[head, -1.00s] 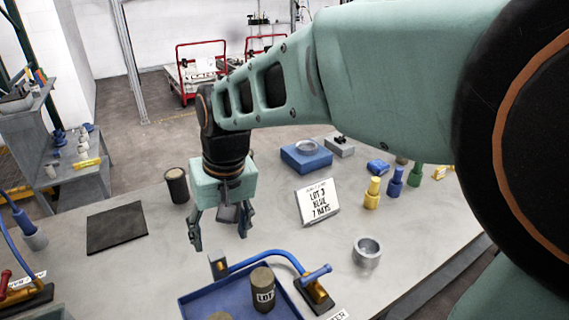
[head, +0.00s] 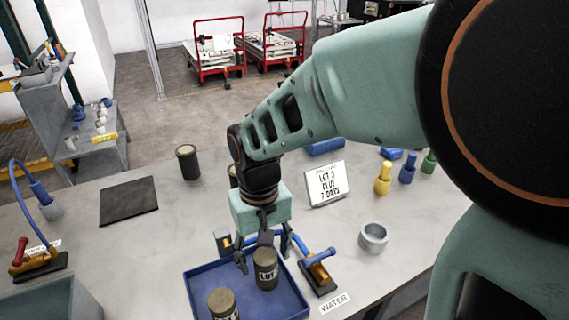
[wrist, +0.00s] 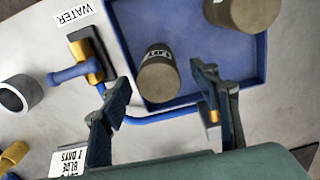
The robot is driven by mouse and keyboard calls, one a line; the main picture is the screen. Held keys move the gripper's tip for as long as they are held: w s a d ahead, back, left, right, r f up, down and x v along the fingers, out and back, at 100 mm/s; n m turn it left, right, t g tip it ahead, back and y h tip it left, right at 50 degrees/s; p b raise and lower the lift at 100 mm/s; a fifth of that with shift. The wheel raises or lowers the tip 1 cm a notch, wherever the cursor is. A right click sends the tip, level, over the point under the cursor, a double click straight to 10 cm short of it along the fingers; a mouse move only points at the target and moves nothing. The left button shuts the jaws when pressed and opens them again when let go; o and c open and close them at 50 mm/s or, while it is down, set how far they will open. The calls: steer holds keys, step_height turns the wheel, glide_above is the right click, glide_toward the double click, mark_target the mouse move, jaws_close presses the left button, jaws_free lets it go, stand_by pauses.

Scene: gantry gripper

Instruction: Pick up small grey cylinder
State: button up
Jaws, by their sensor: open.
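A small grey-brown cylinder (head: 266,271) with a dark "LOT" label stands in the blue tray (head: 196,279), near its far right corner. It also shows in the wrist view (wrist: 158,80), between and beyond my fingertips. A second similar cylinder (head: 222,304) stands nearer in the tray; it is partly cut off in the wrist view (wrist: 236,12). My gripper (head: 267,255) is open and points down over the first cylinder. Its fingers (wrist: 158,92) lie to either side with gaps, and nothing is held.
A blue-handled tap (head: 318,262) stands right of the tray, with a blue pipe along the far rim. A grey ring (head: 373,238) lies farther right.

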steer(key=shift+f, duration=1.55)
steer(key=shift+c, duration=0.4)
steer(key=shift+r, duration=0.1)
jaws_close()
